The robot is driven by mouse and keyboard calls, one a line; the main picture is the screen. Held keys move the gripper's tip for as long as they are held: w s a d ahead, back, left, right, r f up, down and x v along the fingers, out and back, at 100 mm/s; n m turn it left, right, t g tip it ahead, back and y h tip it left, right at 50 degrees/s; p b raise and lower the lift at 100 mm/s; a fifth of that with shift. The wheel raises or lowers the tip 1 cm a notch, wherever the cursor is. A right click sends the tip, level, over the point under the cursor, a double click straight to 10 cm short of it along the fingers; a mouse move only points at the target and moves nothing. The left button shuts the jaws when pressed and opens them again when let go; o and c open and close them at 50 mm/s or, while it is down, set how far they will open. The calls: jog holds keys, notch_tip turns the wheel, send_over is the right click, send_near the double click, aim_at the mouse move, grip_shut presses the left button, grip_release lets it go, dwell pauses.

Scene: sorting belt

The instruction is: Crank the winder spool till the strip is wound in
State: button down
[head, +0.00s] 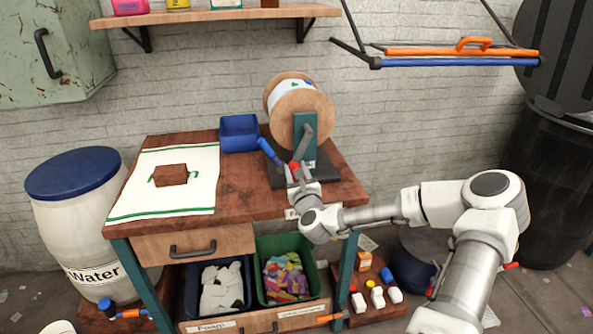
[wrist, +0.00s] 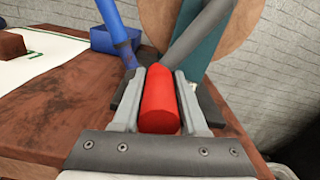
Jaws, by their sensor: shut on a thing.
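The winder spool (head: 297,103) has tan wooden flanges and stands on a green post (head: 306,135) at the right of the bench. White strip with green marks shows around its core. A grey crank arm (head: 303,143) reaches down from its hub to a red handle. My gripper (head: 293,175) is shut on the red crank handle (wrist: 160,100), which sits between both fingers in the wrist view. A flat white strip with green edges (head: 200,165) lies at the bench's left, with a brown block (head: 171,174) on it. A blue lever (head: 268,152) stands beside the crank.
A blue bin (head: 239,133) stands at the back of the wooden bench (head: 250,202), between strip and spool. A wall shelf (head: 215,15) and a hanging rack with an orange bar (head: 460,52) are above. A white barrel (head: 80,215) is at left.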

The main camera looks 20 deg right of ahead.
jog(key=shift+a, duration=0.3)
jog(key=c, duration=0.5)
grip_release()
jog(key=shift+d, duration=0.1)
jog(key=p+v, duration=0.4)
jog(key=v, duration=1.1)
jog(key=shift+s+d+r, duration=0.2)
jog(key=shift+d+r, duration=0.1)
jog(key=shift+s+a+f+p, duration=0.15)
jog(key=shift+s+p, duration=0.35)
jog(key=shift+p, duration=0.75)
jog(key=shift+s+a+f+p, duration=0.1)
jog(key=shift+s+a+p, duration=0.3)
jog(key=shift+p, duration=0.8)
